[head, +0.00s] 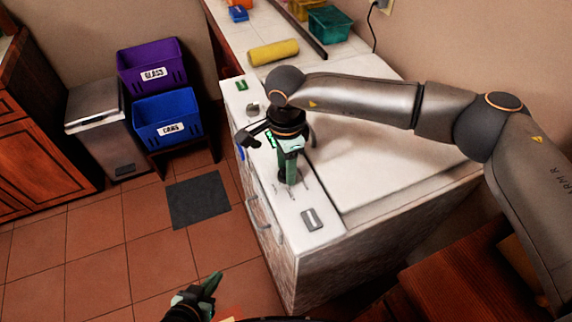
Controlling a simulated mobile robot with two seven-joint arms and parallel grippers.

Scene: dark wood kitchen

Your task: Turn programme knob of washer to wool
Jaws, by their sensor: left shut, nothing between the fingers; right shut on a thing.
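The white washer (395,165) stands against the wall, with its control panel (288,205) along its left edge. My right gripper (287,182) reaches down onto the panel and is shut on the programme knob, which its fingers mostly hide. Printed marks show around the knob, too small to read, so I cannot tell where its pointer stands. A small green display (270,138) is further up the panel, partly hidden by my gripper. My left gripper (213,283) is at the bottom of the view, low over the floor, shut and empty, apart from the washer.
A round grey dial (252,108) and a grey rectangular part (312,219) are on the panel. A yellow roll (273,52) and a teal basket (329,25) lie behind. Purple (153,66) and blue (167,118) bins stand left. The tiled floor is clear around a dark mat (199,201).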

